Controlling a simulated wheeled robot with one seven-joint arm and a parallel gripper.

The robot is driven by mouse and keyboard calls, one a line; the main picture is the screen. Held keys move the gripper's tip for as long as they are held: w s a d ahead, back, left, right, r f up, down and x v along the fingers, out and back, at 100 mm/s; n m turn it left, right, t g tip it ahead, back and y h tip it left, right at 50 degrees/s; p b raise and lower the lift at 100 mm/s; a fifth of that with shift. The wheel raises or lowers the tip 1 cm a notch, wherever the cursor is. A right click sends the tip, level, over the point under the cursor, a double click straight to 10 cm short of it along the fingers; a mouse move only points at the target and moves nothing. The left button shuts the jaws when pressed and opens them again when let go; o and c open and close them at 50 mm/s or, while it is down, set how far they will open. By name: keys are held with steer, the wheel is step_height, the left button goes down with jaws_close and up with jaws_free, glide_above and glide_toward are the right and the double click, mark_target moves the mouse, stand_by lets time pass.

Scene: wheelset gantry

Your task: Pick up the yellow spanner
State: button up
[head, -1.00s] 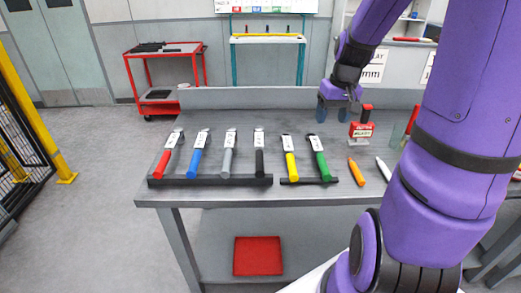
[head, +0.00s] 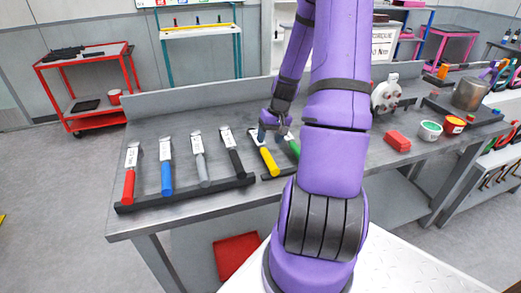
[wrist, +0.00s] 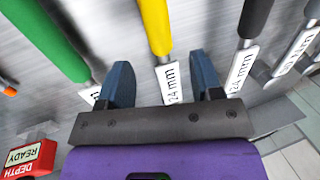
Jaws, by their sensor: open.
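The yellow spanner (head: 269,161) lies on the grey bench, its handle end towards a low black rack and its labelled end away from me. In the wrist view its yellow handle (wrist: 154,24) points away, and its pale end reads "24 mm". My gripper (head: 274,130) is over the labelled end and partly hides it in the head view. In the wrist view my gripper (wrist: 160,62) is open, with one blue finger on each side of the spanner's labelled end. I cannot tell how high the fingers are above the bench.
The green spanner (wrist: 45,38) and the black spanner (wrist: 256,18) lie close on either side. Grey (head: 201,164), blue (head: 166,173) and red (head: 129,180) spanners lie further left. A red "depth ready" block (wrist: 28,158) is near the wrist view's lower left.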

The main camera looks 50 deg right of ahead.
mark_target(267, 151)
steer(key=x, duration=0.5)
steer(key=shift+s+a+f, duration=0.15)
steer(key=shift+s+a, duration=0.1)
steer(key=shift+s, duration=0.15)
steer(key=shift+w+a+f, duration=0.1)
steer(key=shift+f, duration=0.45)
steer(key=c, duration=1.1)
